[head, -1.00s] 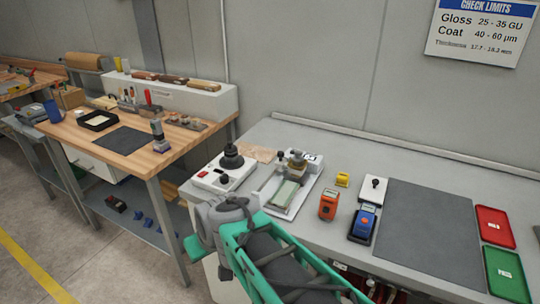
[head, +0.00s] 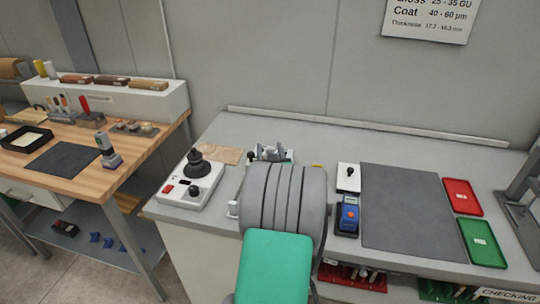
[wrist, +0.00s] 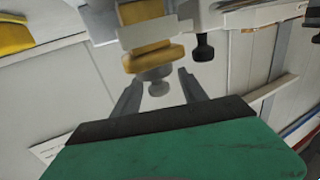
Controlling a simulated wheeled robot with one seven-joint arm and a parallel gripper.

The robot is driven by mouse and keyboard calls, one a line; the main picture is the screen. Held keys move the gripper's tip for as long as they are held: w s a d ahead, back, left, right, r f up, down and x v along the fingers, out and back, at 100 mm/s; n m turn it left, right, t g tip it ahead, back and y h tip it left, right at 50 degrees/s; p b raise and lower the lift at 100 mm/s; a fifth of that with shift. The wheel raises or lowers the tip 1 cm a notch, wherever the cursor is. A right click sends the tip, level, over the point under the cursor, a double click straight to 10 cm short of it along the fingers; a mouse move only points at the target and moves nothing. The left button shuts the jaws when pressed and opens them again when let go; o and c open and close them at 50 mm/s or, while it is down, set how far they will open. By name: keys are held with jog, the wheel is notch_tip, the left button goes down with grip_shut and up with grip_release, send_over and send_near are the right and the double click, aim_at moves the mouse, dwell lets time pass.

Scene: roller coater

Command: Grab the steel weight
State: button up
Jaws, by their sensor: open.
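In the wrist view my gripper (wrist: 158,74) is open, with its two dark fingers apart. A pale grey, rounded metal piece with a knob-like end (wrist: 156,86) shows between or just beyond the fingertips, below a brass-coloured block (wrist: 150,56) in the picture. It may be the steel weight, but I cannot tell for sure. I see no contact between fingers and knob. In the head view my arm hides most of the white-based test device, where the brass-coloured part showed earlier; a grey metal part (head: 270,152) shows just above my arm.
A white unit with a black knob (head: 193,185) stands left of my arm. To the right are a blue gauge (head: 348,214), a white block with a black knob (head: 348,177), a grey mat (head: 408,220), a red tray (head: 462,196) and a green tray (head: 482,241).

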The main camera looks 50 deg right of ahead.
jog(key=shift+x, duration=1.05)
jog(key=shift+s, duration=0.1)
grip_shut()
